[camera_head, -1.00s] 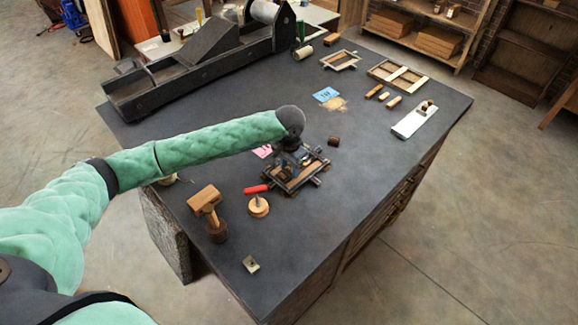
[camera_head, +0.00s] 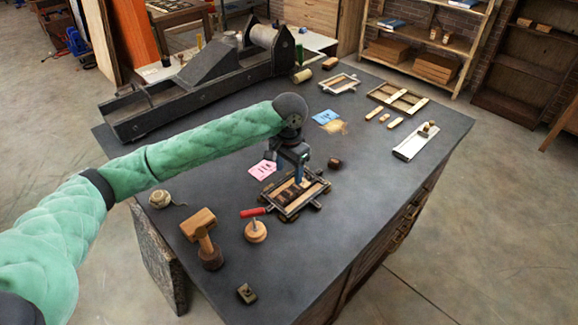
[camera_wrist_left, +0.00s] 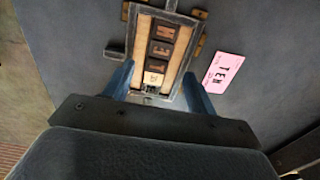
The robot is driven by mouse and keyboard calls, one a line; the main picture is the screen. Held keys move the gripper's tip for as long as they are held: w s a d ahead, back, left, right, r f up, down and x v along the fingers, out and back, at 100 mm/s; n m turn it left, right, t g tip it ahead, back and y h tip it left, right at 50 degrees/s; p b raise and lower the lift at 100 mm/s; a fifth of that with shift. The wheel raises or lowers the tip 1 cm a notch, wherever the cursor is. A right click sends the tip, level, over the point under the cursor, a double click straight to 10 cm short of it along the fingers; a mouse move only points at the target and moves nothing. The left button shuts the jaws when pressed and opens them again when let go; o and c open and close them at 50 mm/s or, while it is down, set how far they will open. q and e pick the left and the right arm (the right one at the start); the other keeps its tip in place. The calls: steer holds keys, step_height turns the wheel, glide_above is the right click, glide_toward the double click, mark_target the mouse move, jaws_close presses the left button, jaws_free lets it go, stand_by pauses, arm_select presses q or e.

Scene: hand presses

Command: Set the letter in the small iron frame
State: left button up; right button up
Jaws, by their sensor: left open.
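The small iron frame (camera_head: 284,213) lies on the dark bench top, with light wood strips and dark letter blocks inside. In the left wrist view the frame (camera_wrist_left: 131,28) holds a column of letter blocks (camera_wrist_left: 160,50) between its wood strips, with a small piece at the near end. My left gripper (camera_head: 299,180) points down over the far part of the frame. In the left wrist view its blue fingers (camera_wrist_left: 160,84) are spread on both sides of the frame's near end, with nothing gripped. A small dark brown block (camera_head: 334,163) sits beside the frame. My right gripper is out of view.
A pink card (camera_head: 262,170), reading TEN in the left wrist view (camera_wrist_left: 223,72), lies beside the frame. A red-handled tool (camera_head: 253,212), round wooden knob (camera_head: 255,232) and mallet (camera_head: 199,222) are nearer. A large press (camera_head: 200,75) fills the back left. The right front is clear.

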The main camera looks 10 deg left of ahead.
arm_select(q)
steer(key=shift+r+b, duration=0.3)
steer(key=shift+r, duration=1.25)
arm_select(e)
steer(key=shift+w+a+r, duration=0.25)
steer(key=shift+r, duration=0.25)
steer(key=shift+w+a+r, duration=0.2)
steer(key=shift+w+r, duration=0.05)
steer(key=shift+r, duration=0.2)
arm_select(q)
steer(key=shift+w, duration=0.1)
